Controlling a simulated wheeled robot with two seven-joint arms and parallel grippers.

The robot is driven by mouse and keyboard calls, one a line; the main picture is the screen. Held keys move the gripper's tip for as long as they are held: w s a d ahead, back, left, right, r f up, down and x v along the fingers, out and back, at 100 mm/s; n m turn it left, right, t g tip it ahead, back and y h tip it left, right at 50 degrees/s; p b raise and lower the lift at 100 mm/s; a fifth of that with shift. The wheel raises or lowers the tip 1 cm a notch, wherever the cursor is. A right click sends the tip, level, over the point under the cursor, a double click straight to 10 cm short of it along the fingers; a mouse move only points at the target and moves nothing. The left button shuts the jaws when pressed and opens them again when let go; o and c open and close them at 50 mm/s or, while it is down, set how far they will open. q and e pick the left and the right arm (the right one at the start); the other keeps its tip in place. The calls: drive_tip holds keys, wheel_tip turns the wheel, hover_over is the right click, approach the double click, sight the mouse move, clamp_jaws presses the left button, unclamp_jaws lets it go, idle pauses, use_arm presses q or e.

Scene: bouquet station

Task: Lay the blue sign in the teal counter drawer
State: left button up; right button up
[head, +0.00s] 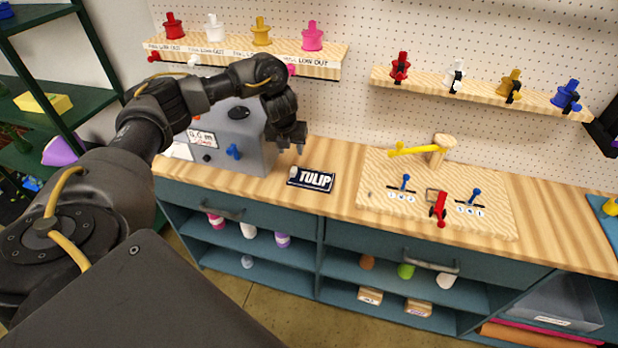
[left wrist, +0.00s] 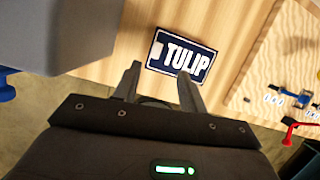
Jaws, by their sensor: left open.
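The blue sign (head: 311,180), dark blue with white TULIP lettering and a pale tab at its left end, lies flat on the wooden counter (head: 343,160). It also shows in the left wrist view (left wrist: 182,54). My left gripper (head: 291,149) is open and empty, above the counter just behind the sign. In the left wrist view its fingertips (left wrist: 160,80) point at the sign's lettered face. The teal counter has two drawer fronts, a left one (head: 275,219) and a right one (head: 360,237), both shut.
A grey box (head: 245,138) with knobs stands left of the sign. A wooden board (head: 380,211) with blue levers, a red switch and a yellow lever lies to the right. Open shelves below the drawers hold small items. Pegboard shelves (head: 480,93) carry coloured knobs.

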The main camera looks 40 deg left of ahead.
use_arm(q)
drive_tip(key=m, duration=0.1)
drive_tip(key=b, duration=0.2)
hover_over(293, 169)
drive_tip(key=s+d, duration=0.1)
drive_tip(key=s, duration=0.1)
drive_tip(key=shift+g, duration=0.3)
drive_tip(key=shift+w+d+f, duration=0.1)
drive_tip(key=shift+f, duration=1.4)
drive_tip(key=shift+w+d+f, duration=0.1)
drive_tip(key=shift+f, duration=1.4)
drive_tip(key=x, duration=0.4)
drive_tip(key=shift+w+a+f+p, duration=0.15)
drive_tip(key=shift+a+f+p, duration=0.15)
drive_tip(key=shift+a+p, duration=0.1)
drive_tip(key=shift+c, duration=0.3)
clamp_jaws()
